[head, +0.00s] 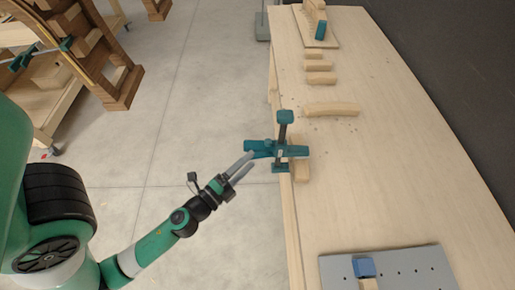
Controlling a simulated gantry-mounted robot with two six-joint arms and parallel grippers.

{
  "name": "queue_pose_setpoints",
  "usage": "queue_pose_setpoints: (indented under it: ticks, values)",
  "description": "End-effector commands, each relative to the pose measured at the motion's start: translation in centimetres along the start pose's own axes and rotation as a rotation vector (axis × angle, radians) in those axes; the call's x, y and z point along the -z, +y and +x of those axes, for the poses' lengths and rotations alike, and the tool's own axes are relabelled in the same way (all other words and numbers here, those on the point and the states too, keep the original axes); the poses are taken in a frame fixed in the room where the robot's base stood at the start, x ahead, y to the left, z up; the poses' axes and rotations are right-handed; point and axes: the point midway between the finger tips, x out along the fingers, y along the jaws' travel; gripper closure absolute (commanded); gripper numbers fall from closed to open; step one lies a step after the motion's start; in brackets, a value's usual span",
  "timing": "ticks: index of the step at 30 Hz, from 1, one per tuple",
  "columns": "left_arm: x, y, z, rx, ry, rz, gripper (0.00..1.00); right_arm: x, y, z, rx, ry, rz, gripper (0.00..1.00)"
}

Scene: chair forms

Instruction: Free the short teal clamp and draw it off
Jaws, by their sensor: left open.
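The short teal clamp (286,151) sits at the left edge of the wooden workbench, with its bar upright and its body across the edge. Its teal handle sticks out to the left over the floor. A small wooden block (301,171) lies beside it and partly under it. My left gripper (244,163) is just left of the clamp, its two grey fingers spread and pointing at the handle. A fingertip is close to the handle; I cannot tell whether they touch. My right gripper is not in view.
The workbench (400,180) holds several wooden pieces (331,109) toward the back and a grey perforated plate (420,270) with a blue part (364,267) in front. Chair frames on a wooden cart (50,95) stand at the upper left. The floor between is clear.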

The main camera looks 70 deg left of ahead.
Motion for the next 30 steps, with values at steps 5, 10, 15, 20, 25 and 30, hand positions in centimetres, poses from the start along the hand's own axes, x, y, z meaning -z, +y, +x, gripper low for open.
queue_pose_setpoints:
  ticks: [5,10,15,20,25,30]
  values:
    - [0.0,-0.6,4.0,0.003,-0.001,0.000,0.34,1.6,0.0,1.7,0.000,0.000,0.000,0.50]
    - [0.0,-0.3,6.6,0.002,0.001,0.000,0.34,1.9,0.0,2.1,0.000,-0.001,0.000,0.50]
    - [0.0,-0.1,7.6,0.000,0.001,0.000,0.34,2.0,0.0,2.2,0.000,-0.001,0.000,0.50]
    - [0.0,0.0,7.6,0.000,0.001,0.000,0.34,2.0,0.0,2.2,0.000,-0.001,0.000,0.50]
    - [0.0,0.0,7.6,0.001,0.001,0.000,0.54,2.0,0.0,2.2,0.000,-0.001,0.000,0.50]
    - [0.0,-0.1,7.6,0.002,0.001,0.000,0.85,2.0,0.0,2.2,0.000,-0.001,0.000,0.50]
